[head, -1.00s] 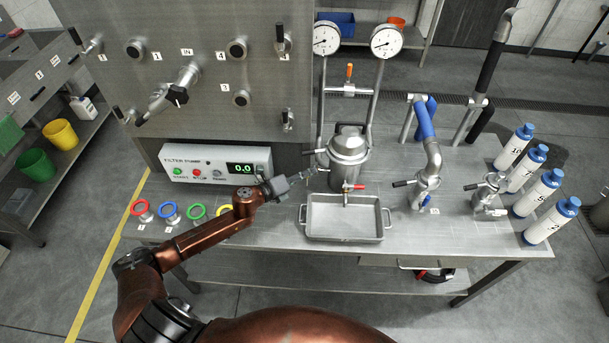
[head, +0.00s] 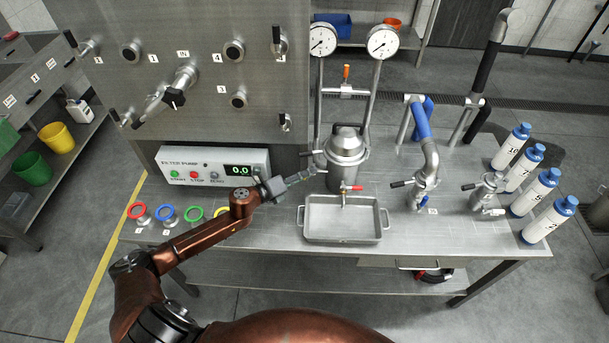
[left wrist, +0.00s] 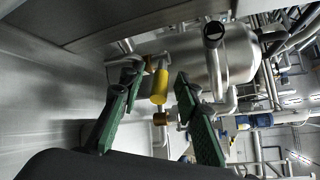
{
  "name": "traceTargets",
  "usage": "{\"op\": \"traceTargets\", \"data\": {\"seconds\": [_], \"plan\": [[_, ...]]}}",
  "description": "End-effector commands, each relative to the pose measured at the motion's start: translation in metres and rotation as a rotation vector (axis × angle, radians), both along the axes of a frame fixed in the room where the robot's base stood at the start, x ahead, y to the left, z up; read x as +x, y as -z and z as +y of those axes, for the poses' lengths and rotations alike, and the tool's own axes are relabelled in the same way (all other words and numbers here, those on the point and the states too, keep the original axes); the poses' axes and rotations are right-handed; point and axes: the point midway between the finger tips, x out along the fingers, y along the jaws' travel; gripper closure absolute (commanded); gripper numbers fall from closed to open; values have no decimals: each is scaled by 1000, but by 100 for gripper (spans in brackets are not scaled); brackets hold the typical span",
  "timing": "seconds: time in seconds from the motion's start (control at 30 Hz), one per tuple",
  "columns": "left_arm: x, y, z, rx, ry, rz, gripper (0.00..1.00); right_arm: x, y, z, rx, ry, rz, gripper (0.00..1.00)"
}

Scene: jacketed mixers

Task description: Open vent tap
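A steel filter vessel (head: 346,158) stands on the bench behind the tray. In the left wrist view the vessel (left wrist: 235,52) lies just beyond my fingers. A tap with a yellow handle (left wrist: 160,86) and brass fittings sits on thin pipework beside it, apparently the vent tap. My left gripper (head: 310,173) points right at the vessel's left side. In the left wrist view its green-padded fingers (left wrist: 160,82) are open, with the yellow handle between or just beyond the tips. I see no clear contact. In the head view the yellow handle cannot be made out. My right gripper is out of view.
A steel tray (head: 342,236) sits in front of the vessel, under a red-handled tap (head: 351,187). A pump panel (head: 213,165) stands left. Two gauges (head: 383,41) rise behind the vessel. A blue-sleeved pipe (head: 424,125) and several bottles (head: 542,190) stand right.

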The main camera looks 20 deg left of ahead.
Motion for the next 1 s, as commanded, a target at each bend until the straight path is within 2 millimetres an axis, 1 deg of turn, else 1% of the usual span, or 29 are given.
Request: {"op": "traceTargets", "data": {"seconds": [0.03, 0.17, 0.27, 0.5, 0.63, 0.8, 1.0], "plan": [[-1, 0, 1, 0, 0, 0, 70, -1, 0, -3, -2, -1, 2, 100], [-11, -2, 6, 1, -1, 1, 70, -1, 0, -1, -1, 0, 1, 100], [-26, -4, 13, 2, -1, 3, 70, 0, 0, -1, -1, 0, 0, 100], [-68, -15, 35, 0, -2, 4, 70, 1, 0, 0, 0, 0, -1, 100], [-86, -20, 43, 0, 0, 2, 70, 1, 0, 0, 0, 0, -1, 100], [-100, -24, 51, 0, -1, 1, 70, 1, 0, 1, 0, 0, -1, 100], [-105, -25, 53, 0, 1, 1, 70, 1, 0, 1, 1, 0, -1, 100]]}}
